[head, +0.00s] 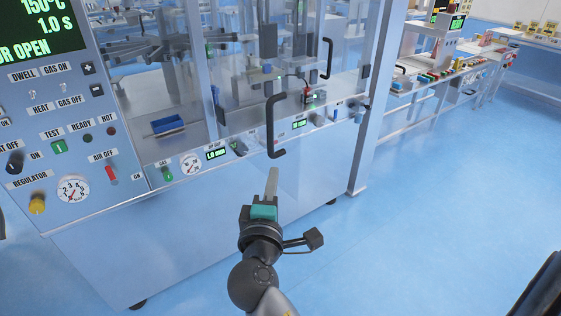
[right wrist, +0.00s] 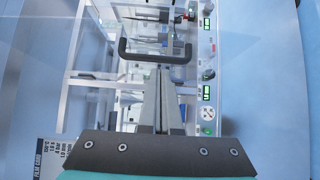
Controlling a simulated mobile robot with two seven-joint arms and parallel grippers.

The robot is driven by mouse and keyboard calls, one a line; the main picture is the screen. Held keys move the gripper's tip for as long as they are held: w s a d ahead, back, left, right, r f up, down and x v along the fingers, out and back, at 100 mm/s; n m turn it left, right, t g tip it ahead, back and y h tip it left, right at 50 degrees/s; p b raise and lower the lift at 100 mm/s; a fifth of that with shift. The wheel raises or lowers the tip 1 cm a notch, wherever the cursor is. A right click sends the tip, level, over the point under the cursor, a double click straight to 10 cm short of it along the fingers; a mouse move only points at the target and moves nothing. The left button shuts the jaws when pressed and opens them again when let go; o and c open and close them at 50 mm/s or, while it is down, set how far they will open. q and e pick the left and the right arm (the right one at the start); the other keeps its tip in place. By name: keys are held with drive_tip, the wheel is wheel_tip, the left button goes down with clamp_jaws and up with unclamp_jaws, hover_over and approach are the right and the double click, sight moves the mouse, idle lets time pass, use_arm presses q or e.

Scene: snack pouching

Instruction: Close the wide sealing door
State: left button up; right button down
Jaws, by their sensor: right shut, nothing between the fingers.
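The sealing machine's clear door panel (head: 235,100) has a black bar handle (head: 271,125) on its front. I cannot tell from the panel alone how far it stands open, but the partly visible display (head: 40,28) reads "OR OPEN". My right gripper (head: 272,172) is shut and empty, just below and in front of the handle, its fingers pointing up toward it. In the right wrist view, the handle (right wrist: 155,58) lies across, just beyond the closed fingertips (right wrist: 160,72). I cannot tell whether they touch. My left gripper is out of view.
A second black handle (head: 329,59) is further right on the machine. A control panel (head: 75,120) with switches and gauges fills the left. A blue tray (head: 167,125) is inside the machine. Clear blue floor (head: 430,220) lies to the right; a bench with parts (head: 450,72) stands behind.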

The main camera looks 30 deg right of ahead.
drive_tip(key=p, duration=0.1)
approach(294, 134)
drive_tip(key=w, duration=0.4)
drive_tip(key=d, duration=0.2)
drive_tip(key=shift+w+d+p, duration=0.3)
drive_tip(key=shift+p, duration=0.05)
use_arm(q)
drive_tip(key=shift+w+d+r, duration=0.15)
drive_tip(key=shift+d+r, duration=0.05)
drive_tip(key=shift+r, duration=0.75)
use_arm(e)
drive_tip(key=shift+w+d, duration=0.1)
drive_tip(key=shift+d, duration=0.3)
